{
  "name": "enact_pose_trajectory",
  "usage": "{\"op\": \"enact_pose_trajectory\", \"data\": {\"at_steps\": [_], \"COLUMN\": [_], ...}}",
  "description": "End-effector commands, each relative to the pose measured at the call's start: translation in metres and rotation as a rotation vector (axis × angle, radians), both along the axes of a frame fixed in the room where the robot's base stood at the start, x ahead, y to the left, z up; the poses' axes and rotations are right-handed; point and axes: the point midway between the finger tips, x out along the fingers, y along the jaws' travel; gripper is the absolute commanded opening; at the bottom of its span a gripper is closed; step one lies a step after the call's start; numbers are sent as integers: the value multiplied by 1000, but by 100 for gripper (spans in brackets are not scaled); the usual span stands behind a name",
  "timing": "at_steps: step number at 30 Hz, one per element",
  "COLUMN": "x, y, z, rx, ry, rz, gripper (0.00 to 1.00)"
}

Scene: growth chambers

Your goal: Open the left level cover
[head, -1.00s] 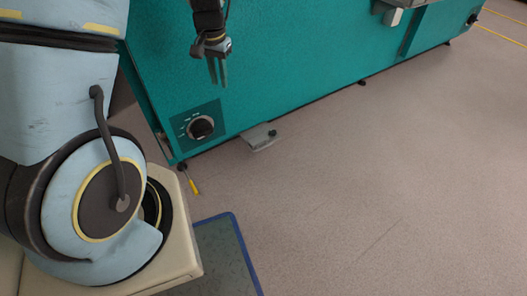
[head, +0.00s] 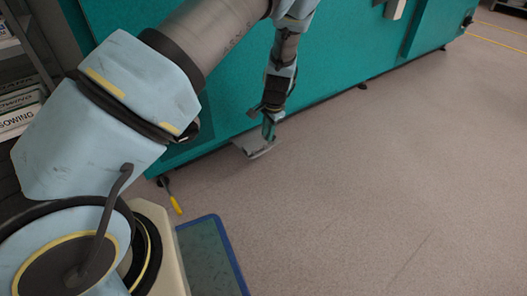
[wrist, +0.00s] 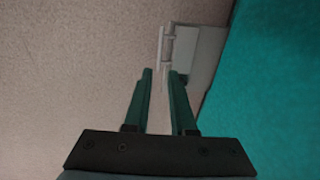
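The level cover appears to be a small grey plate (head: 258,150) sticking out low at the foot of the teal chamber (head: 340,60). In the wrist view, the grey plate (wrist: 206,52) lies beyond the fingertips, with a thin pale bar along its left edge. My gripper (head: 269,136) points down at the plate and hides part of it. In the wrist view, my gripper (wrist: 161,75) has its two fingers apart. The bar's near end lines up with the gap between the tips; I cannot tell whether they touch it.
A yellow-handled tool (head: 176,204) is near the chamber's left corner. A blue-edged mat (head: 216,222) lies in front. A shelf with boxes (head: 18,110) stands at far left. The floor to the right is clear.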

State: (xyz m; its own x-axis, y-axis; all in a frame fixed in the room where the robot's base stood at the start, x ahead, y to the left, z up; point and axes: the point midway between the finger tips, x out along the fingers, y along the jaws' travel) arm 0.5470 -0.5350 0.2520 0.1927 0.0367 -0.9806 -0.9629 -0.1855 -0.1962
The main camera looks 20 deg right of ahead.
Motion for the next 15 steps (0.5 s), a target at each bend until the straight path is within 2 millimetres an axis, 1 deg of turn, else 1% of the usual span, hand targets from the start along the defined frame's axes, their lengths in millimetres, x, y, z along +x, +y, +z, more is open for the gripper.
{"op": "enact_pose_trajectory", "data": {"at_steps": [1, 6, 12, 15], "x": [2, 8, 14, 16], "y": [1, 3, 4, 4], "z": [-13, -46, -76, -83], "rx": [2, 1, 2, 0], "ry": [0, 1, 1, 1], "rz": [1, 2, 1, 3], "gripper": [24, 24, 24, 24]}}
